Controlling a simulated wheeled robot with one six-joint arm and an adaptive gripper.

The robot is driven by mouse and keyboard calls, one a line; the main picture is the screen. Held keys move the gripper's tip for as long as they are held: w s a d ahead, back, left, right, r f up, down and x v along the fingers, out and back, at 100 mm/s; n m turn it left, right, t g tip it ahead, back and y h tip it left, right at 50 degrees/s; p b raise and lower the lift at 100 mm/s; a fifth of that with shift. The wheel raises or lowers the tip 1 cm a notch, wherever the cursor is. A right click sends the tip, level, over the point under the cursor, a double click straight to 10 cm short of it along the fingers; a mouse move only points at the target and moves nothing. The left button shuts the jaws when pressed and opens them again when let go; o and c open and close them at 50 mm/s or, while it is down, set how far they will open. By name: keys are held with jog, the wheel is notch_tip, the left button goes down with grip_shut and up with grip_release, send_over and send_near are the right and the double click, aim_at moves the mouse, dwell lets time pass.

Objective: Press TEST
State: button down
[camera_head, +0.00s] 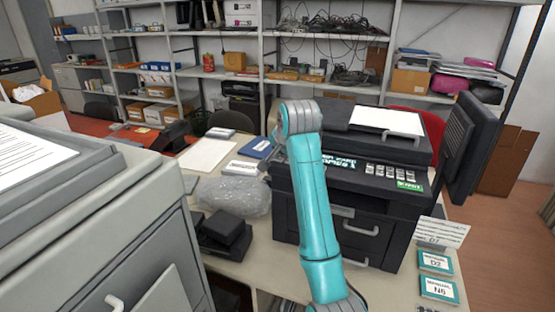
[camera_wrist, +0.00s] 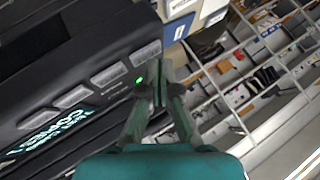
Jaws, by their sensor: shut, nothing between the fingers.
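The dark printer (camera_head: 350,225) stands on the table in the head view, with a lit display and several small grey buttons (camera_head: 385,170) on its front panel. A green label (camera_head: 410,186) sits below the buttons. In the wrist view a row of grey buttons (camera_wrist: 110,75) runs beside the display (camera_wrist: 50,132), which reads COPIES; no TEST marking is legible. My gripper (camera_wrist: 160,80) is shut and empty, beside the end button (camera_wrist: 148,54) and a small green light (camera_wrist: 138,80). I cannot tell whether it touches the panel. In the head view my arm hides part of the display.
A dark monitor (camera_head: 470,130) stands at the printer's right. A clear plastic bag (camera_head: 222,197) and a black device (camera_head: 222,236) lie to its left. Cartridge boxes (camera_head: 438,288) are at the front right. A large grey machine (camera_head: 110,225) fills the left. Shelves line the back.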

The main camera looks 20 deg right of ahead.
aim_at(278, 160)
jog(key=shift+r, duration=0.4)
jog(key=shift+r, duration=2.5)
